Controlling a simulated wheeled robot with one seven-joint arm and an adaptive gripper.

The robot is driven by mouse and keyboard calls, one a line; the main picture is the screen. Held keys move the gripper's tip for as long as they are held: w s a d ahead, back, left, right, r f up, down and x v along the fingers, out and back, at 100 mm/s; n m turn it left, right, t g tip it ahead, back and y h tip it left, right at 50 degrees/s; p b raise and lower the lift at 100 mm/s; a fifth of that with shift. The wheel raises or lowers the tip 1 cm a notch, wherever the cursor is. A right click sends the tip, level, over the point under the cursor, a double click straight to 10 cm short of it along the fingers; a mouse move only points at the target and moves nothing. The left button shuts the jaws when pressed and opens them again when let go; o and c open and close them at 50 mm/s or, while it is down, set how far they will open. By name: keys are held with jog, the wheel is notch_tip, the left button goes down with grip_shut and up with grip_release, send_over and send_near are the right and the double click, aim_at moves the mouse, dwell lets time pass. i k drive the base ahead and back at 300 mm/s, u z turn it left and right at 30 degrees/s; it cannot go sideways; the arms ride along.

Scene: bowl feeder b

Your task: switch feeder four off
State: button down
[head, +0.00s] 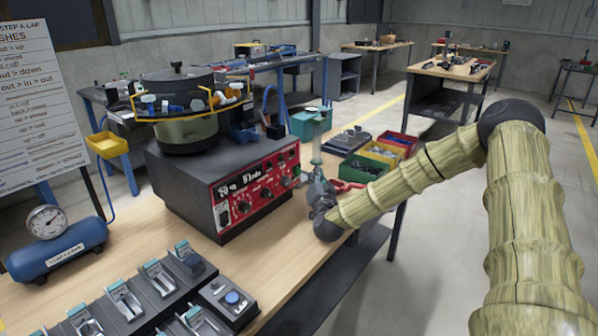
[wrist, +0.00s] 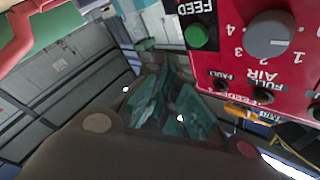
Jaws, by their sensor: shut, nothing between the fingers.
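The bowl feeder (head: 185,105) stands on a dark control box with a red front panel (head: 262,188) carrying several black knobs. In the wrist view the red panel (wrist: 230,70) shows at the upper right, with a green button (wrist: 197,37) under the word FEED and a grey dial (wrist: 268,36) with numbers around it. Smaller dark controls and an orange part (wrist: 240,111) sit along its edge. I cannot tell which control belongs to feeder four. My gripper (head: 318,182) is beside the panel's right end, shut and empty; its teal fingers (wrist: 178,105) show in the wrist view, apart from the dial.
Red, yellow and green bins (head: 378,160) stand behind my gripper. Several grey lever units (head: 125,300) and a box with a blue button (head: 230,298) line the table front. A blue air tank (head: 58,250) with a gauge stands at left. Bare wood (head: 290,250) lies before the panel.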

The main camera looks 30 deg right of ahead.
aim_at(223, 217)
jog(key=k, duration=1)
